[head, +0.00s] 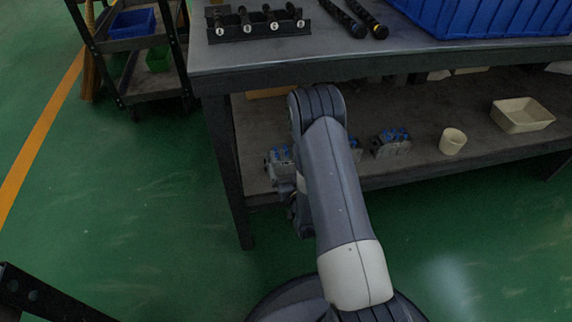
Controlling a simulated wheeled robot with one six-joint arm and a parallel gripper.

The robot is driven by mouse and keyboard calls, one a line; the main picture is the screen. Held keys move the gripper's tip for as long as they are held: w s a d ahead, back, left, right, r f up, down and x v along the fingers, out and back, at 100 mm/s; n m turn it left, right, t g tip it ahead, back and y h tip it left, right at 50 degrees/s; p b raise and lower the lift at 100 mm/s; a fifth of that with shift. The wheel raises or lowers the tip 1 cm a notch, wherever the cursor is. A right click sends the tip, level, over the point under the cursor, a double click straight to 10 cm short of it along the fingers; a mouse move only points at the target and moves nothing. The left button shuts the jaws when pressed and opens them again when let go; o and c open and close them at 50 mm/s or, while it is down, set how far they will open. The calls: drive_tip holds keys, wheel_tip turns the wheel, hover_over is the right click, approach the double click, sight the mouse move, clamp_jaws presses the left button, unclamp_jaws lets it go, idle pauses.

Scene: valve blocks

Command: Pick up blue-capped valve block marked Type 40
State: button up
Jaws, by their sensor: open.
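Valve blocks with blue caps lie on the lower shelf (430,165) of the workbench. One grey block (279,168) is left of my arm and partly covered by it. Another (356,149) mostly hides behind the arm, with only its right end showing. A third block (391,146) stands clear to the right. Their markings are too small to read, so I cannot tell which is Type 40. My gripper (297,212) is open, low at the shelf's front edge beside the left block. My arm hides much of it, and its fingertips do not show clearly.
A cream cup (452,141) and a cream tray (522,115) stand on the shelf at right. The bench top (340,55) overhangs the shelf and carries a black rack (258,24) and a blue crate (480,16). A bench leg (228,175) stands at left. The green floor in front is clear.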

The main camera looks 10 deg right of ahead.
sight(285, 145)
drive_tip(key=w, duration=0.1)
drive_tip(key=w+b, duration=0.1)
drive_tip(key=w, duration=0.3)
drive_tip(key=shift+w+f, duration=0.15)
drive_tip(key=shift+f, duration=0.1)
drive_tip(key=w+b, duration=0.1)
drive_tip(key=w, duration=0.1)
drive_tip(key=w+b, duration=0.1)
drive_tip(key=w, duration=0.1)
drive_tip(key=shift+w+d+f+b, duration=0.1)
drive_tip(key=shift+f+b, duration=0.25)
drive_tip(key=shift+w+r, duration=0.1)
drive_tip(key=shift+w, duration=0.45)
drive_tip(key=shift+c, duration=0.6)
drive_tip(key=c, duration=1.9)
drive_tip(key=shift+r, duration=0.25)
